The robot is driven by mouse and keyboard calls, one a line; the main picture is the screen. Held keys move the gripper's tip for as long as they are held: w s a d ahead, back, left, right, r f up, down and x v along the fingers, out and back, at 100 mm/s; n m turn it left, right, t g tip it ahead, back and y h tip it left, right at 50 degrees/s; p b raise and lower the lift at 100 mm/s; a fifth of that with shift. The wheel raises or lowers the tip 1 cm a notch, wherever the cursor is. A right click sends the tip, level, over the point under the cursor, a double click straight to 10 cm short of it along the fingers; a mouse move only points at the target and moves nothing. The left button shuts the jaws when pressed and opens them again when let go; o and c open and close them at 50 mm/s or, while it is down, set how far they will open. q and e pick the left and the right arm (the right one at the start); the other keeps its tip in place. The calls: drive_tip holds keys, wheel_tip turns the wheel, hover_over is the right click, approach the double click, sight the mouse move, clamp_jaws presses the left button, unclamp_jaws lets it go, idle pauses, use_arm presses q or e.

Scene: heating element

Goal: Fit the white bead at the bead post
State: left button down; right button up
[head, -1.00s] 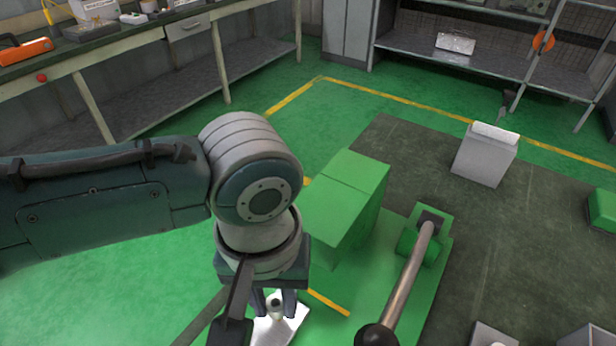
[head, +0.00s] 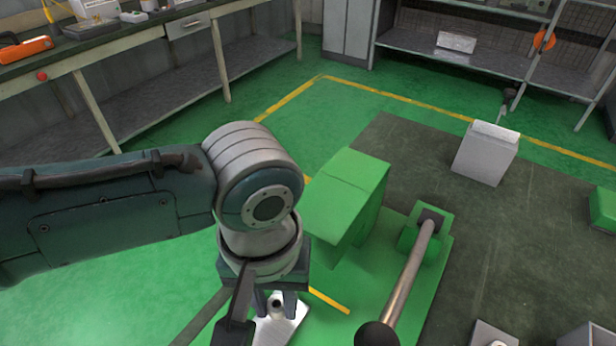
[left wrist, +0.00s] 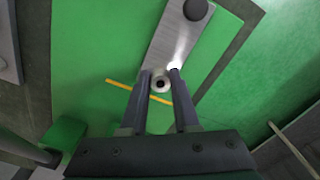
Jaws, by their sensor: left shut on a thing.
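My left gripper (head: 274,306) points down over a pale metal plate near the bottom of the head view. In the left wrist view its two fingers (left wrist: 160,78) are closed around the white bead (left wrist: 160,85), a small pale ring with a dark hole. The bead also shows between the fingers in the head view (head: 277,303). The metal plate (left wrist: 172,38) lies beyond the fingertips, with a dark round knob at its far end. I cannot make out the bead post clearly, nor whether the bead touches anything below. My right gripper is not in view.
A green block (head: 345,196) stands just right of my left arm. A metal lever (head: 410,270) with a dark ball end rises from the green base (head: 436,262). A grey box (head: 486,152) stands farther back. Workbenches line the back and left.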

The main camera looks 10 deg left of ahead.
sight(277, 310)
use_arm(q)
drive_tip(key=shift+f+b, duration=0.7)
drive_tip(key=shift+f, duration=0.4)
drive_tip(key=c, duration=0.6)
unclamp_jaws()
wheel_tip(277, 310, up, 10)
drive_tip(key=p, duration=0.2)
drive_tip(key=shift+p, duration=0.4)
drive_tip(key=shift+d, duration=0.1)
